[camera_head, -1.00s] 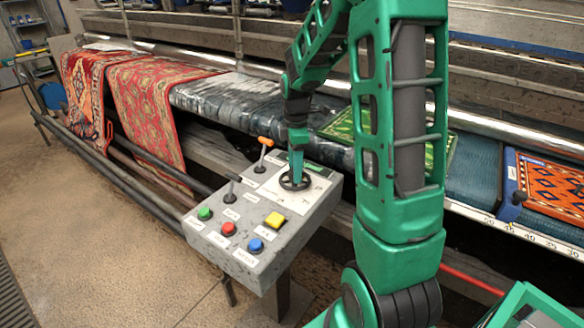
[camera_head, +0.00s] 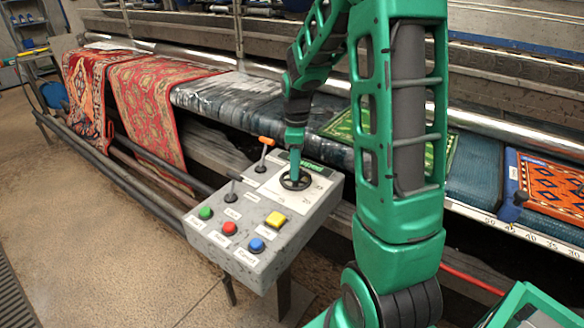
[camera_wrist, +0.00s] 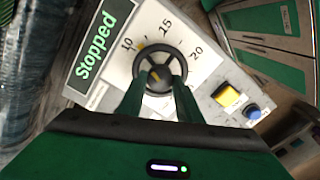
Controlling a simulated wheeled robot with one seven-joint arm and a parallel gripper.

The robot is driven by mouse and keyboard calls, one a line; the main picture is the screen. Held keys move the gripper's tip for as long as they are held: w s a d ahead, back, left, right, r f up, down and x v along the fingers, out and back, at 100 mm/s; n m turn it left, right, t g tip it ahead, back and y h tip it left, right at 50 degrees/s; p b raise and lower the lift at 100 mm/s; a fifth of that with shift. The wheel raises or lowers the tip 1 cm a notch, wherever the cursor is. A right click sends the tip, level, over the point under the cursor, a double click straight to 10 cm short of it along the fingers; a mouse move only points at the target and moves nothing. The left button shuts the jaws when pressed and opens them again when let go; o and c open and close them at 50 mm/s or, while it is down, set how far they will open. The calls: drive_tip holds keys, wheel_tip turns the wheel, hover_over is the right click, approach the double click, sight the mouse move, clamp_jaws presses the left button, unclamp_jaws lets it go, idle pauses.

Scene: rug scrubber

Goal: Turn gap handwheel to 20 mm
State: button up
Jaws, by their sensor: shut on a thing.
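The gap handwheel (camera_wrist: 177,55) is a black spoked wheel on the white dial plate (camera_wrist: 205,62) of the control box. In the wrist view the plate bears the numbers 10, 15 and 20. A small yellow mark shows at the wheel's rim between 10 and 15, nearer 10. My gripper (camera_wrist: 158,84) is shut on the handwheel, its two green fingers reaching to the hub. The head view also shows the handwheel (camera_head: 296,184) under my gripper (camera_head: 295,166). The exact finger contact is partly hidden.
A green display (camera_wrist: 102,38) beside the dial reads "Stopped". The grey control box (camera_head: 255,245) also carries an orange-topped lever (camera_head: 265,142), a black-topped lever (camera_head: 233,174), a yellow button (camera_head: 275,220) and several round buttons. Rugs lie behind on the machine.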

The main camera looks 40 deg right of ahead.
drive_tip(key=m, duration=0.4)
drive_tip(key=shift+s+d+m, duration=0.1)
drive_tip(key=shift+s+m, duration=0.05)
drive_tip(key=shift+m, duration=0.15)
drive_tip(key=m, duration=0.5)
drive_tip(key=shift+f+m, duration=0.1)
drive_tip(key=shift+m, duration=0.2)
drive_tip(key=m, duration=0.5)
drive_tip(key=shift+s, duration=0.1)
drive_tip(key=m, duration=0.5)
drive_tip(key=o, duration=1.1)
drive_tip(key=shift+c, duration=0.2)
